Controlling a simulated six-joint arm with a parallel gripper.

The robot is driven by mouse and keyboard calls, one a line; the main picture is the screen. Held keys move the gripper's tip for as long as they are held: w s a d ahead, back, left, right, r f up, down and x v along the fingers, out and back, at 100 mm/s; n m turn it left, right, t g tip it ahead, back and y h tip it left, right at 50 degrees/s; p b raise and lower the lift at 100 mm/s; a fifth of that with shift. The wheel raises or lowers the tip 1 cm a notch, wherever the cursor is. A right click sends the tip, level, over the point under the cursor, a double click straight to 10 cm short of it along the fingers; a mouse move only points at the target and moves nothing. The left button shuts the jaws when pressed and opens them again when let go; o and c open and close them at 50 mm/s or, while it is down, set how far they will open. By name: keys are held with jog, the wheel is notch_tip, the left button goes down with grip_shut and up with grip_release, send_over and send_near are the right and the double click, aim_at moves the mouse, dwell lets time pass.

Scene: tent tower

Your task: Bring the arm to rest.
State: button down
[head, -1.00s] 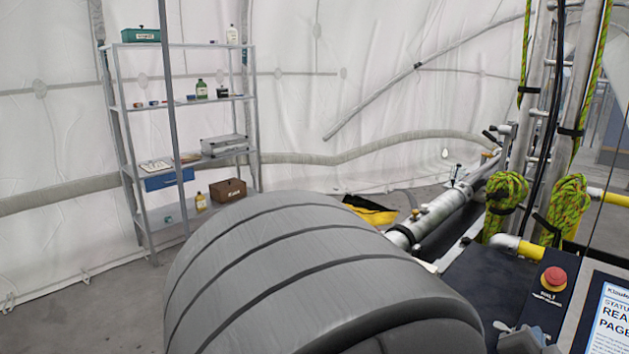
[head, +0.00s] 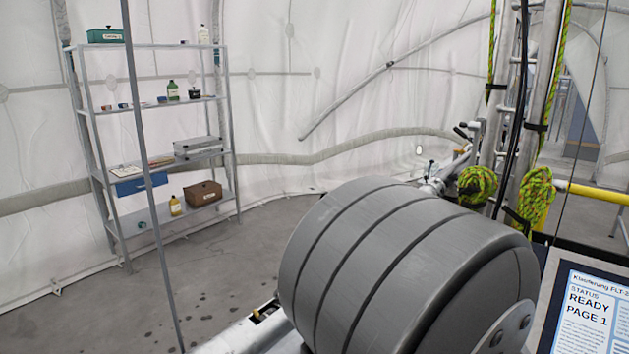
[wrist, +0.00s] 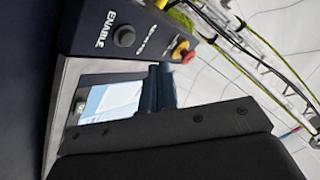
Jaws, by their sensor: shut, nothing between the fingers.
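My gripper (wrist: 158,86) shows in the wrist view as a dark blue pair of fingers pressed together, with nothing seen between them. It is in front of the control console, and its fingers overlap the edge of the lit screen (wrist: 108,101). I cannot tell the gap between fingers and console. In the head view my large grey ribbed arm part fills the lower middle and hides the gripper.
The console panel (wrist: 88,38) carries a black ENABLE button (wrist: 124,36) and a red stop button (wrist: 184,52). In the head view the screen (head: 588,308) reads READY. A metal shelf (head: 150,103) stands left; floor (head: 235,255) before it is clear. Green ropes (head: 478,186) hang right.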

notch_tip(320, 180, up, 4)
jog(key=s+a, duration=0.2)
jog(key=w+d+r, duration=0.4)
jog(key=w+d, duration=0.3)
jog(key=w, duration=0.2)
jog(key=shift+w+d+f+m+g+y, duration=0.35)
jog(key=shift+w+d+g+y, duration=1.2)
jog(key=shift+w, duration=2.2)
jog(key=shift+w+d+f+m+g+y, duration=0.35)
jog(key=shift+w+d+g, duration=0.6)
jog(key=shift+w+g, duration=2.15)
jog(key=shift+a+r+n+g+y, duration=0.1)
jog(key=shift+a+n+g+y, duration=0.05)
jog(key=shift+a+g+y, duration=1.05)
jog(key=shift+a+n+g+y, duration=0.15)
jog(key=shift+a+g+y, duration=0.6)
jog(key=shift+a+y, duration=0.7)
